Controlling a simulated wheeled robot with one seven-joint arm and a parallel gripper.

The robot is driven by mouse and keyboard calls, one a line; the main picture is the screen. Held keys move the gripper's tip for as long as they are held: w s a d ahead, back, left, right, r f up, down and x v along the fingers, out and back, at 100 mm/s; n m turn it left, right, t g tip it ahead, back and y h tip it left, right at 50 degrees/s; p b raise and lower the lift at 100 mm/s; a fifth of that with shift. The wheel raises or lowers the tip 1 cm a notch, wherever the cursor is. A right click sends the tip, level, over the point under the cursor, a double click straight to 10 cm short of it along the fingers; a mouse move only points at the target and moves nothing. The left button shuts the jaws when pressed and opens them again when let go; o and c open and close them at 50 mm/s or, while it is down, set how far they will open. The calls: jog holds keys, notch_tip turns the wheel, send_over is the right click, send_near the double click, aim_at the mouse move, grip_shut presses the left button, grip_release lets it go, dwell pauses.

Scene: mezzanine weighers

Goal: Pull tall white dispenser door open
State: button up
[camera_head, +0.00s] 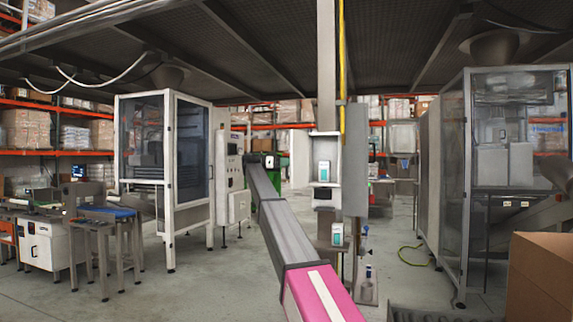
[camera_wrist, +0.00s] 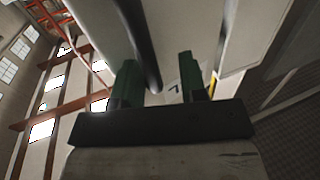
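A tall white cabinet face fills the upper part of the wrist view (camera_wrist: 185,25), with a dark bar-shaped handle (camera_wrist: 142,45) on it. My gripper (camera_wrist: 160,82) has two green fingers, spread apart. The end of the bar lies between them in the picture, with gaps on both sides; I cannot tell the depth between them. In the head view my arm reaches forward, and my gripper (camera_head: 279,161) is small and partly hidden by the wrist. A plain white upright panel (camera_head: 301,157) stands just right of it. I cannot tell for certain that this is the dispenser door.
A glazed white-framed cabinet (camera_head: 191,150) stands left of my arm. A grey post with small dispensers (camera_head: 323,172) stands close on the right. A large glazed machine (camera_head: 452,170) and a cardboard box (camera_head: 540,280) are farther right. Open floor lies left of my arm.

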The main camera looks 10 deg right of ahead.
jog(key=shift+a, duration=0.1)
jog(key=w+a, duration=0.1)
jog(key=a, duration=0.9)
jog(key=shift+w+a, duration=0.2)
jog(key=shift+a, duration=0.1)
jog(key=s+d+f+n+t+y, duration=0.15)
jog(key=s+d+f+n, duration=0.3)
jog(key=f, duration=1.05)
jog(key=s+d+f+n+t+y, duration=0.1)
jog(key=s+d+f+n+y, duration=0.4)
jog(key=f, duration=1.1)
jog(key=s+d+f+n+t+y, duration=0.1)
jog(key=s+d+f+n, duration=0.45)
jog(key=f, duration=0.95)
jog(key=s+f+n+y, duration=0.2)
jog(key=s+f+y, duration=0.2)
jog(key=s+f, duration=1.2)
jog(key=s+a+f+y, duration=0.1)
jog(key=s+f+y, duration=0.1)
jog(key=s, duration=0.4)
jog(key=s+a+f+n+g+y, duration=0.1)
jog(key=s+f+y, duration=0.1)
jog(key=s+f, duration=0.3)
jog(key=s+a+f+n+y, duration=0.1)
jog(key=s+f, duration=0.3)
jog(key=s, duration=0.4)
jog(key=shift+s+y, duration=0.25)
jog(key=shift+y, duration=0.4)
